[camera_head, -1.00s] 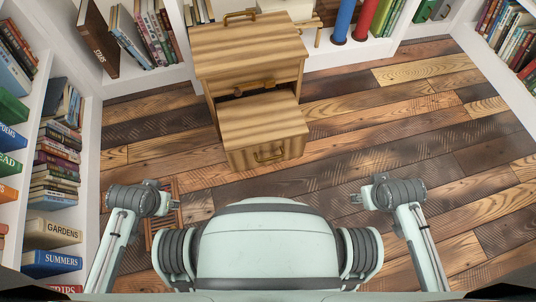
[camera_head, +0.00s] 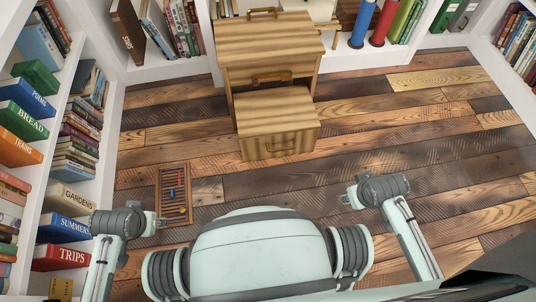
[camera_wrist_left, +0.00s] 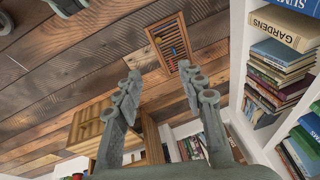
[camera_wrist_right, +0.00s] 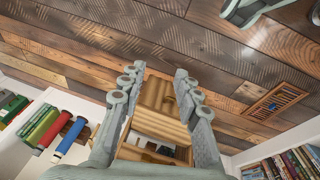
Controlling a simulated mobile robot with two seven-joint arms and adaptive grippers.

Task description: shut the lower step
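The wooden step unit (camera_head: 262,40) stands against the back shelves, with striped light wood and brass handles. Its lower step (camera_head: 276,108) juts out in front of the upper part, with a brass handle (camera_head: 283,149) on its front face. My left gripper (camera_head: 161,222) is open and empty, in front of the unit and to its left. My right gripper (camera_head: 346,198) is open and empty, in front of the unit and to its right. Both are well apart from the step. The step also shows between the fingers in the right wrist view (camera_wrist_right: 158,97).
A brown slotted frame (camera_head: 173,190) with small blue and yellow parts lies on the floor at left. A bookshelf (camera_head: 108,140) runs along the left side. Blue and red tubes (camera_head: 364,22) stand right of the unit. Plank floor between me and the step is clear.

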